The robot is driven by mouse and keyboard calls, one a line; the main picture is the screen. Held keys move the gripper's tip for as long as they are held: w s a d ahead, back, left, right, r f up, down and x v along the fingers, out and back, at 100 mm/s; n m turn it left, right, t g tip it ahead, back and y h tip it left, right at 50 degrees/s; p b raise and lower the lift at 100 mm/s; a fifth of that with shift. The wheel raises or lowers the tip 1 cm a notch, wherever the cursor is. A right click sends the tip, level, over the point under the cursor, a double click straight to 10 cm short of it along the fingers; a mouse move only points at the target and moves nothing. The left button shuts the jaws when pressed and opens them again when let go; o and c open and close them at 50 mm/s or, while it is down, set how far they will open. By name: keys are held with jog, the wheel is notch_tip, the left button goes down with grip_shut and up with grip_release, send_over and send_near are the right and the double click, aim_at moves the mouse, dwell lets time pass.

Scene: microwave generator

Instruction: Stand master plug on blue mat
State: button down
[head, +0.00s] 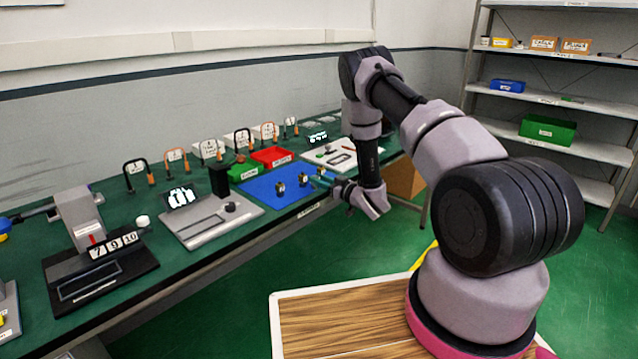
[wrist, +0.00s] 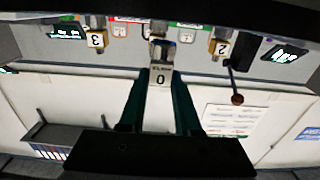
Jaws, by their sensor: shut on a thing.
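The blue mat (head: 262,190) lies on the green bench, with two small brass-coloured plugs (head: 280,188) showing on it in the head view. My gripper (head: 321,178) is level at the mat's right end. In the wrist view its two dark green fingers (wrist: 160,95) are shut on a plug marked 0 (wrist: 159,77), with a metal top and a pale label. The small print above the 0 is too blurred to read. A plug marked 3 (wrist: 96,40) stands to its left and a plug marked 2 (wrist: 219,47) to its right. I cannot tell whether the held plug touches the mat.
A red tray (head: 272,156) and a green tray (head: 240,171) lie behind the mat. A grey plate with a black post (head: 218,180) stands to its left, a white board (head: 338,155) to its right. Several padlock-like hooped tags line the wall.

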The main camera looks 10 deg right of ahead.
jog(key=shift+f, duration=0.45)
jog(key=shift+f, duration=0.45)
jog(key=c, duration=0.6)
grip_release()
